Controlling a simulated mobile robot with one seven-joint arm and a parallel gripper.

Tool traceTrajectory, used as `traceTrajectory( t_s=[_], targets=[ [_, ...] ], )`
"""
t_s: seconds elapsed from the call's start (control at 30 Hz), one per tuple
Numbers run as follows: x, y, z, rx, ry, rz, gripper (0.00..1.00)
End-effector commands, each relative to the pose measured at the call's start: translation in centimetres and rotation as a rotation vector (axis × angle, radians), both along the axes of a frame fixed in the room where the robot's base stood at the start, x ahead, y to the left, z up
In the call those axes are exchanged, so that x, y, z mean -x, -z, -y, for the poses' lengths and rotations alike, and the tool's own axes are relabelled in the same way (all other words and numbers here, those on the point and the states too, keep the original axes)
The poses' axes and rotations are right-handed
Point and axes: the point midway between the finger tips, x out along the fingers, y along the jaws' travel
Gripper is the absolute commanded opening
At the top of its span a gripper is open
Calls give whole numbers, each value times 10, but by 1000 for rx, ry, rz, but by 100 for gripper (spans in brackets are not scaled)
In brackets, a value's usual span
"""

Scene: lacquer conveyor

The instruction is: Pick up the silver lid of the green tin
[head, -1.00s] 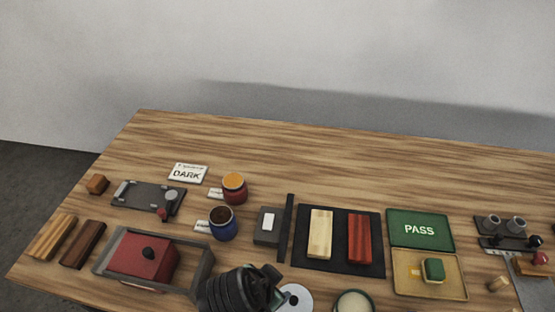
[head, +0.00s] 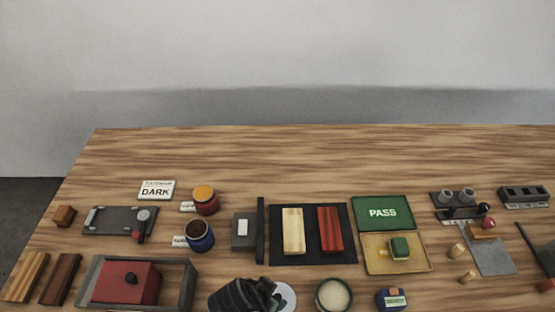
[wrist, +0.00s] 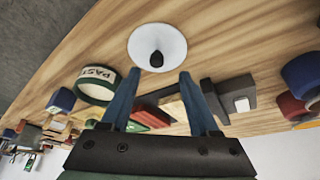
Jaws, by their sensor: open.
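The silver lid (wrist: 145,42) is a pale round disc with a black knob, lying flat on the table. In the head view the lid (head: 287,297) is partly hidden by my dark arm end. The green tin (wrist: 93,92) is open with cream contents and a green band, left of the lid in the wrist view; in the head view the tin (head: 334,296) stands right of the lid. My gripper (wrist: 156,80) is open and empty, its two blue fingers pointing toward the lid, with the knob just beyond the gap between the fingertips.
A black mat (head: 312,257) with two wood blocks lies behind the lid. A red block in a grey tray (head: 190,285) is to the left. A small blue labelled jar (head: 390,300) is right of the tin. The back of the table (head: 300,160) is clear.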

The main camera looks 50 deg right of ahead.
Motion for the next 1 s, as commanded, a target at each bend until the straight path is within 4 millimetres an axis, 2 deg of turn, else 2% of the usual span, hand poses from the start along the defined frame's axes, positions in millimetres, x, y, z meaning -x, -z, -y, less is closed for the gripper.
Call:
traceTrajectory(
  t_s=[0.17,0.3,0.63,0.9,0.97,1.0],
  targets=[
    [7,23,8,-3,3,-4,62],
    [6,37,13,-2,1,-2,62],
    [5,41,15,-1,-1,0,60],
    [5,41,15,-1,-1,0,11],
    [5,41,15,-1,-1,0,1],
    [5,41,15,-1,-1,0,0]
  ],
)
